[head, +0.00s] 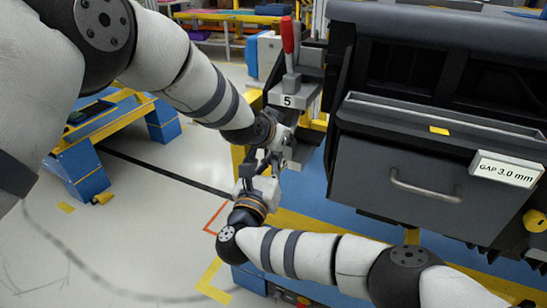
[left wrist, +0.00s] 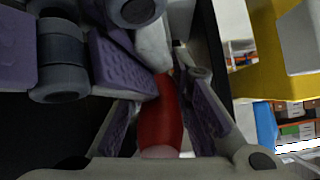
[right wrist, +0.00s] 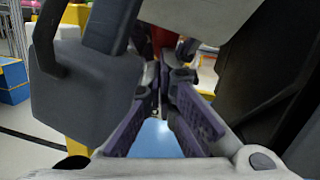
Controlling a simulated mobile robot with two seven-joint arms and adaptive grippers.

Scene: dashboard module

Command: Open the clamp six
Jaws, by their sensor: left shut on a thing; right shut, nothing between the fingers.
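A red clamp handle (left wrist: 168,115) lies between the purple finger pads of my left gripper (left wrist: 170,112), which is shut on it. In the head view my left gripper (head: 279,142) is at the lower left of the fixture, below the plate marked 5; the clamp it holds is mostly hidden there, and I cannot read its number. A bit of red (right wrist: 181,48) shows behind my right gripper in the right wrist view. My right gripper (head: 262,162) is shut and empty, pointing up close beside the left one. Its finger pads also show in the right wrist view (right wrist: 164,90).
Clamp 5 (head: 288,50) stands above with its red handle upright. A dark dashboard module (head: 430,170) with a metal handle and a gap display (head: 505,169) reading 3.0 mm fills the right. Blue and yellow stands (head: 80,180) are at left. The floor between is open.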

